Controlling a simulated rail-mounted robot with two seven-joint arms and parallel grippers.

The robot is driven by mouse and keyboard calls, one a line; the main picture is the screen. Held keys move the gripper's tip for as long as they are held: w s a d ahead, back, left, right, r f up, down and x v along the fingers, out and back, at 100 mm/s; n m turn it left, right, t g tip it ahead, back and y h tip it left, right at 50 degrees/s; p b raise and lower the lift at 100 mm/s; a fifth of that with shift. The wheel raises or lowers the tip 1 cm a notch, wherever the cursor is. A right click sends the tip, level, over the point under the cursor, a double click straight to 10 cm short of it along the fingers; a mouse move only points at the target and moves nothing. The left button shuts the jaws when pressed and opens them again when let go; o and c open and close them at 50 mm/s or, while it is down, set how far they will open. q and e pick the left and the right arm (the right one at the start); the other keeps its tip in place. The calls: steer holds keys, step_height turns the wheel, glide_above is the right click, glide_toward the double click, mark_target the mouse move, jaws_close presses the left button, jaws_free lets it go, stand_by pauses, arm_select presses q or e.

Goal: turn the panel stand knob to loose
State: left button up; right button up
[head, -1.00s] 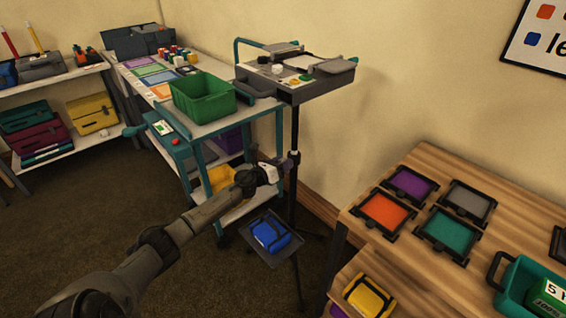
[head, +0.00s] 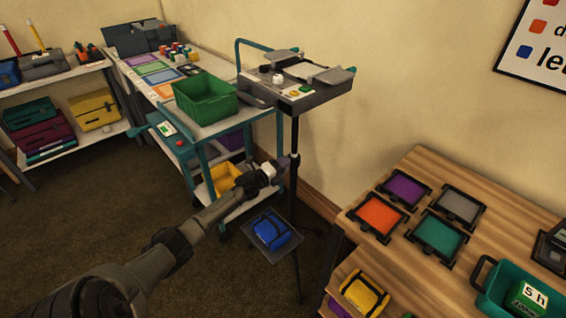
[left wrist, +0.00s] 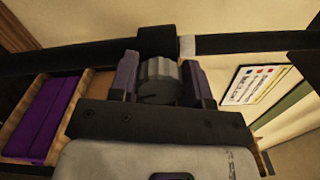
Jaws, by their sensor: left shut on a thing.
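The panel stand has a thin black pole (head: 295,200) under a grey control panel (head: 305,92). My left gripper (head: 286,162) is at the pole, below the panel. In the left wrist view the stand knob (left wrist: 160,80) is a dark grey ribbed cylinder. It sits between the two purple-grey fingers of my left gripper (left wrist: 160,85), which is shut on it. The black pole (left wrist: 250,43) crosses behind it in that view. In the head view the knob is too small and covered to make out. My right gripper is in neither view.
A teal cart (head: 197,150) with a green bin (head: 203,98) stands left of the pole. A blue case (head: 271,232) lies on a low tray by the stand's foot. A wooden table (head: 425,170) with coloured trays is at the right.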

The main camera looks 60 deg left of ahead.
arm_select(q)
steer(key=n+p, duration=0.1)
steer(key=n, duration=0.2)
steer(key=shift+n+p, duration=0.4)
steer(key=shift+n, duration=0.6)
steer(key=shift+f+n+p, duration=0.1)
steer(key=shift+n+p, duration=0.2)
steer(key=shift+p, duration=0.05)
steer(key=o, duration=0.9)
steer(key=shift+s, duration=0.1)
steer(key=shift+s+d, duration=0.1)
steer(key=shift+s, duration=0.2)
steer(key=shift+s+d+p, duration=0.35)
steer(key=shift+s+p, duration=0.35)
steer(key=shift+s, duration=1.45)
steer(key=shift+s+d+p, duration=0.4)
steer(key=shift+s+p, duration=0.35)
steer(key=shift+s, duration=1.4)
steer(key=shift+s+d+p, duration=0.35)
steer(key=shift+s+p, duration=0.35)
steer(key=shift+s, duration=1.45)
